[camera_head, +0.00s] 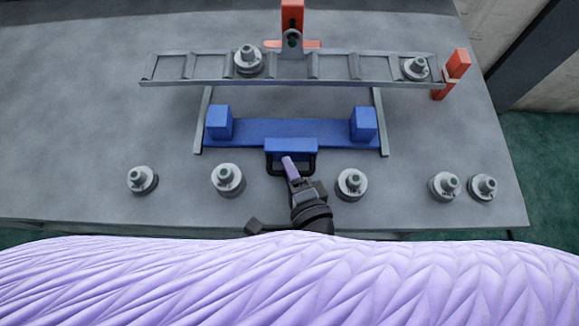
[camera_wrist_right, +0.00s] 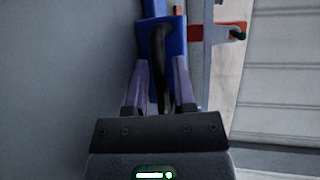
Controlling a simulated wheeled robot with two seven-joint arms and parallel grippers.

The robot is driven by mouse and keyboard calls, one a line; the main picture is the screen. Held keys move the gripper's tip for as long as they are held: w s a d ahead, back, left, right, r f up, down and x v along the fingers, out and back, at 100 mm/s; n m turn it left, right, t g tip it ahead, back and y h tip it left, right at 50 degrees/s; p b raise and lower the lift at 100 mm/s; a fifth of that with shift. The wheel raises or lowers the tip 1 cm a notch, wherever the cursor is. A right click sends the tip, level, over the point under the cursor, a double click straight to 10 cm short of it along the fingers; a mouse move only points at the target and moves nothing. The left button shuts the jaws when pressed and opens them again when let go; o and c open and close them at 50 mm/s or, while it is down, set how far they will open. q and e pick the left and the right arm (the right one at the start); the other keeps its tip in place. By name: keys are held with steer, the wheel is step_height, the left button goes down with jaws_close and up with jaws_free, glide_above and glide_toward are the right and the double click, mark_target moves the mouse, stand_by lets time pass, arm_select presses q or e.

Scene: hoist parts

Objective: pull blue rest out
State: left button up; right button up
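The blue rest (camera_head: 265,130) is a flat blue plate with two raised blocks and a black U-shaped handle (camera_head: 273,167) on its front. It sits between two grey rails (camera_head: 379,120) behind the row of grey parts. My right gripper (camera_head: 288,162) reaches in from the front at the handle. In the right wrist view its two purple fingers (camera_wrist_right: 160,75) are apart, one on each side of the black handle bar, with narrow gaps visible. The blue rest also shows beyond them (camera_wrist_right: 176,35). My left gripper is not in view.
Several grey stepped parts (camera_head: 352,184) stand along the front of the grey table (camera_head: 80,120). A grey ladder-like rack (camera_head: 330,66) behind the rest carries two more. Orange supports (camera_head: 457,65) stand at its back and right end. The table's left side is clear.

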steer(key=v, duration=1)
steer(key=shift+p, duration=0.3)
